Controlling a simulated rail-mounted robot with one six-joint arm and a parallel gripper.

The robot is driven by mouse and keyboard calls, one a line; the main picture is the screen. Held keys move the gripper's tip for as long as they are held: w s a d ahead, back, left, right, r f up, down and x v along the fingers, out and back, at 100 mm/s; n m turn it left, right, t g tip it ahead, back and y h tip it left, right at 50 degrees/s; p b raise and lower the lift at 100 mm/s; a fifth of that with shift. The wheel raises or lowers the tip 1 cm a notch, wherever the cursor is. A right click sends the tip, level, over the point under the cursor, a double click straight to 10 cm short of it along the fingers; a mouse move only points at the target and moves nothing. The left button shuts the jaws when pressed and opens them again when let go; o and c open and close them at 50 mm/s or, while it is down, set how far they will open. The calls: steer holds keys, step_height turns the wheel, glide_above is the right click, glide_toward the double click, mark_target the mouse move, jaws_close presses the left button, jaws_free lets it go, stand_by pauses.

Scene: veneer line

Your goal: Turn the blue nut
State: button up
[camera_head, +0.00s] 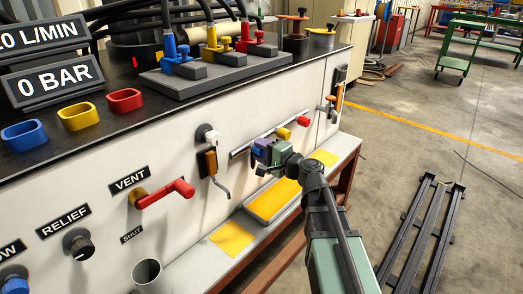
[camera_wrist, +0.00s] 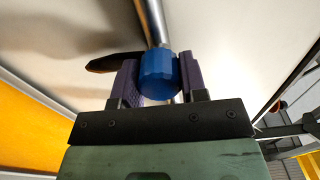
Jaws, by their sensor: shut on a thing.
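The blue nut (camera_wrist: 158,74) sits on a metal rod or pipe (camera_wrist: 153,22) in the wrist view. My gripper (camera_wrist: 160,82) has its two purple jaws on either side of the nut and is shut on it. In the head view my gripper (camera_head: 262,151) is at the pipe on the front panel, and the blue nut there is mostly hidden by the jaws. A yellow nut (camera_head: 283,133) and a red nut (camera_head: 303,121) are on the same pipe, to the right of my gripper.
A red vent handle (camera_head: 167,194) and a hanging hook tool (camera_head: 213,166) stick out of the panel to the left. A shelf with a yellow pad (camera_head: 274,199) lies below my gripper. Blue, yellow and red valves (camera_head: 223,56) stand on top.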

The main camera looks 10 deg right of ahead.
steer(key=shift+m, duration=0.6)
steer(key=o, duration=0.9)
steer(key=v, duration=1.1)
